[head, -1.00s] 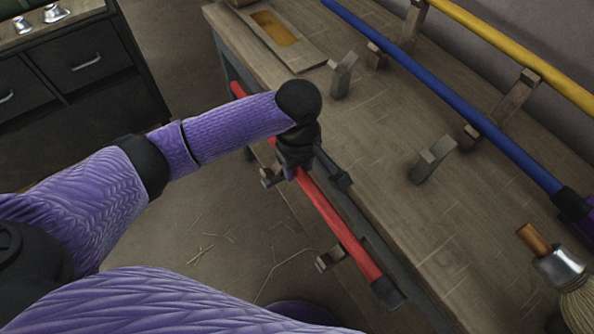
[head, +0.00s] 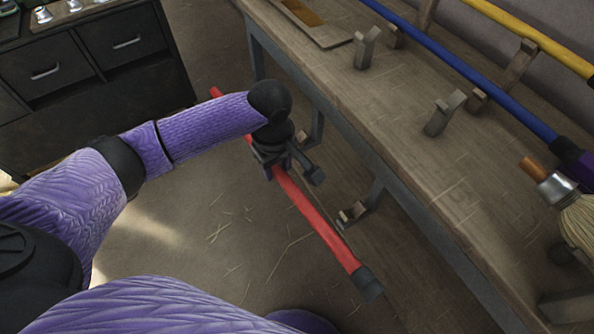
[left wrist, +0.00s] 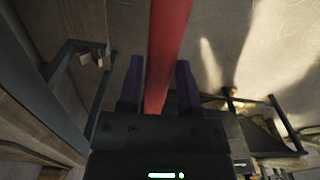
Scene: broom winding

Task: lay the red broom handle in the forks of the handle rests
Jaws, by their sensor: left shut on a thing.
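My left gripper (head: 278,170) is shut around the red broom handle (head: 313,225), in front of the bench. The handle slants from upper left to lower right, with a dark cap at its lower right end. In the left wrist view the red handle (left wrist: 168,45) runs between the two fingers. Two handle rests with empty forks, a far one (head: 366,48) and a nearer one (head: 443,115), stand on the bench top, to the right of the gripper. My right gripper is not in view.
Brackets (head: 352,214) stick out from the bench front, just right of the red handle. Behind the empty rests lie a blue handle (head: 455,68) and a yellow handle (head: 530,35) in rests. A brush (head: 560,190) is at the right. A drawer cabinet (head: 90,65) stands left.

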